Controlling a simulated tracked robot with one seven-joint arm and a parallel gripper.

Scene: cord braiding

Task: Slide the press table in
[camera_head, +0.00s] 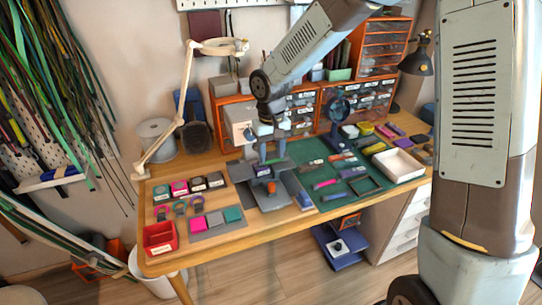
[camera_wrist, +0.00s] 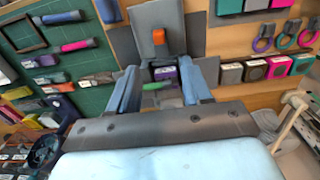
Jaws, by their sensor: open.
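The press (camera_head: 243,172) is a grey machine in the middle of the wooden table. Its grey press table (camera_head: 279,191) juts toward the front and carries an orange tab (camera_head: 271,187). In the wrist view the press table (camera_wrist: 178,20) is at the top, with the orange tab (camera_wrist: 159,37) on it. A purple labelled block (camera_wrist: 165,73) lies behind the tab, seen between the fingers. My gripper (camera_wrist: 158,72) is open, with its blue fingers apart above the press. In the head view my gripper (camera_head: 263,150) is partly lost against the press.
A green mat (camera_head: 335,172) with several tools lies to the right, beside a white tray (camera_head: 398,165). A red bin (camera_head: 159,238) and coloured blocks stand to the left. Orange drawer units (camera_head: 300,105) and a lamp (camera_head: 185,90) stand behind. Bare wood shows along the front edge.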

